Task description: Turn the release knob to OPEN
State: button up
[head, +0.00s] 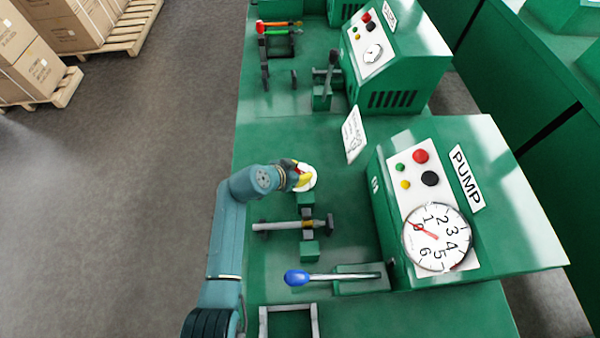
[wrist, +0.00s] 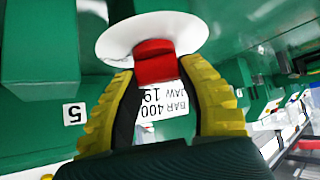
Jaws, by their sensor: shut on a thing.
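In the wrist view a red knob (wrist: 155,62) stands out from a white round plate (wrist: 135,35). The two yellow fingers of my gripper (wrist: 158,74) are closed on the knob's sides. In the head view my gripper (head: 303,180) is at the same white plate (head: 311,173), beside the pump bench, and covers most of the knob. No OPEN mark can be read in either view. A label (wrist: 163,104) with "BAR 400" shows upside down between the fingers.
The green pump unit (head: 520,210) stands to the right, its gauge (head: 437,237) needle near 0. A blue-handled lever (head: 297,278) and a grey horizontal bar (head: 275,226) lie in front of my gripper. A second green unit (head: 410,60) is behind. Open floor is left.

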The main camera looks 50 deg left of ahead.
jog(key=shift+s+d+f, duration=0.1)
jog(key=shift+f, duration=0.25)
jog(key=o, duration=1.1)
jog(key=shift+o, duration=0.4)
jog(key=shift+r, duration=0.25)
jog(key=v, duration=1.2)
